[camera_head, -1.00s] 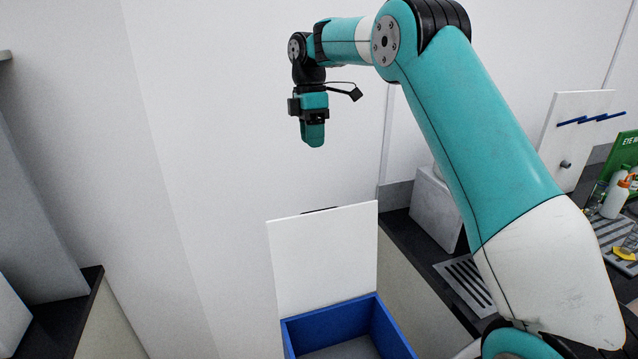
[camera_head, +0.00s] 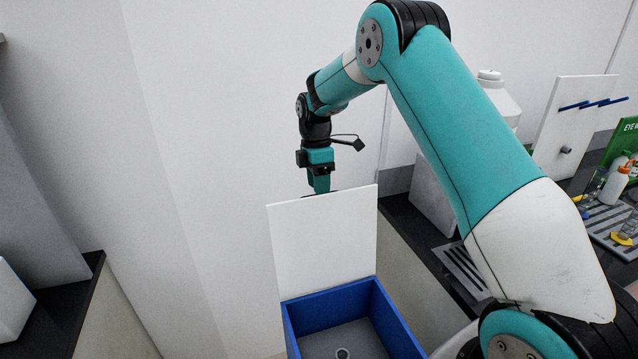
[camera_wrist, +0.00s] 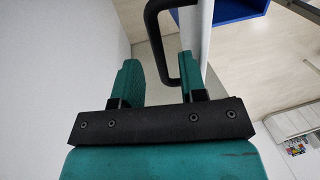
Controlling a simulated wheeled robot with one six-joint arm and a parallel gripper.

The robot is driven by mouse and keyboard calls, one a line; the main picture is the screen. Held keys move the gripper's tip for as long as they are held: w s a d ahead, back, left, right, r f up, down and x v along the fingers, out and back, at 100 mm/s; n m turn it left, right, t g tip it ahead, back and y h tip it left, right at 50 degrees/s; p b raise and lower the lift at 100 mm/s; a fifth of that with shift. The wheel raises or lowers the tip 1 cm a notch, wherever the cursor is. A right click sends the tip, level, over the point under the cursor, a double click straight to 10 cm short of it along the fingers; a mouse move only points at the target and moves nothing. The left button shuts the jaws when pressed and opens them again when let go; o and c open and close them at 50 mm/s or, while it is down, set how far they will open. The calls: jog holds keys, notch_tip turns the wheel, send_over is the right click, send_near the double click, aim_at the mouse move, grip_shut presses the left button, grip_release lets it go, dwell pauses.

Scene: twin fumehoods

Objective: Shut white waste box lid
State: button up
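The white lid (camera_head: 322,242) stands open and upright at the back of a box (camera_head: 400,338) whose visible inside walls are blue. My gripper (camera_head: 320,188) is at the lid's top edge, on its far side, with the fingertips partly hidden by the lid. In the wrist view my gripper (camera_wrist: 160,64) is open, its two green fingers apart. The lid's black handle (camera_wrist: 163,45) reaches between the fingers, close to the right finger; I cannot tell whether they touch. The lid (camera_wrist: 193,35) shows edge-on there, with blue box wall (camera_wrist: 240,8) beyond.
A small round item (camera_head: 342,352) lies inside the box. A dark worktop with a grey grate (camera_head: 462,270), bottles (camera_head: 616,186) and a white panel (camera_head: 572,125) is on the right. Another dark counter (camera_head: 60,305) is at the left. The wall is close behind the lid.

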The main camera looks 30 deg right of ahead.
jog(key=shift+s+f, duration=0.15)
jog(key=shift+f, duration=0.65)
grip_shut()
